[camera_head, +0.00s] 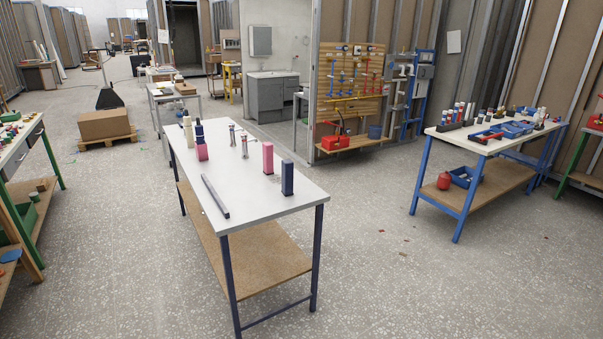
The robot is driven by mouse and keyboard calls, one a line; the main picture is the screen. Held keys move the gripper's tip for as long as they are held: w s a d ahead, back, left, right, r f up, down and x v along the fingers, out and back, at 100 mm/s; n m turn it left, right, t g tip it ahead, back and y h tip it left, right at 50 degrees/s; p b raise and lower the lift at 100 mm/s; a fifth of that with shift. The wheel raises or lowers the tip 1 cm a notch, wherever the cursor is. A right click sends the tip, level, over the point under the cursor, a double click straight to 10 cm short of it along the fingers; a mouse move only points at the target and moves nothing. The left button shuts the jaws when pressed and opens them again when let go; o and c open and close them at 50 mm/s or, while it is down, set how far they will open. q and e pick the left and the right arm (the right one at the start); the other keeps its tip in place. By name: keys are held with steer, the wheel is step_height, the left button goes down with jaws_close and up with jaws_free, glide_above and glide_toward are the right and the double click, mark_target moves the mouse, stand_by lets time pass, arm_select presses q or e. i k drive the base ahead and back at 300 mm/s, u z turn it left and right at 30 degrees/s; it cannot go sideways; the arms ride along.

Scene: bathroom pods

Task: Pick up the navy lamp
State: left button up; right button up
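A white-topped table (245,202) with dark legs stands in the middle of the head view. A navy upright block-like item (287,178) stands near its right edge. Another navy item (199,131), narrower at the top, stands at the far left end, partly behind a pink item (202,151). I cannot tell for sure which navy item is the lamp. A dark bar (215,196) lies along the left front of the top. Neither of my grippers is in view.
A pink block (268,157), two silver tap-like items (232,134) and a beige item (187,131) share the table. A blue-legged workbench (490,137) stands right, a green-legged bench (20,150) left. The floor between them is mostly clear.

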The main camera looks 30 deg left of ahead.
mark_target(288, 165)
steer(key=z, duration=0.2)
steer(key=i, duration=1.3)
steer(key=u, duration=0.5)
steer(key=i, duration=0.9)
steer(key=u, duration=0.8)
